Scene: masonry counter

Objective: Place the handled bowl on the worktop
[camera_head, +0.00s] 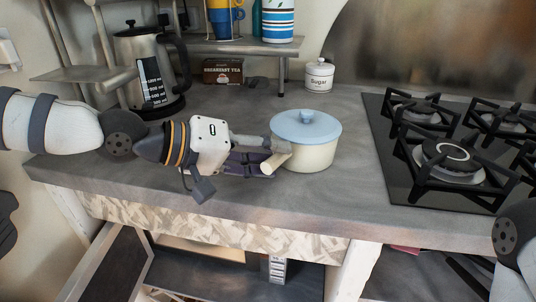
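The handled bowl (317,157) is a cream pot with a light blue lid (306,124) and a stubby cream handle (275,162) pointing front-left. It is upright over the middle of the grey worktop (230,200), left of the hob. Whether its base touches the worktop is hard to tell. My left gripper (268,155) reaches in from the left, with its fingers closed around the handle. The contact is partly hidden by the fingers. My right arm shows at the lower right edge, but its gripper cannot be made out.
A black gas hob (445,150) stands to the right. A sugar jar (319,77), a tea box (222,72) and a steel kettle (152,75) stand behind. A shelf (245,46) holds cups. The front worktop strip is clear.

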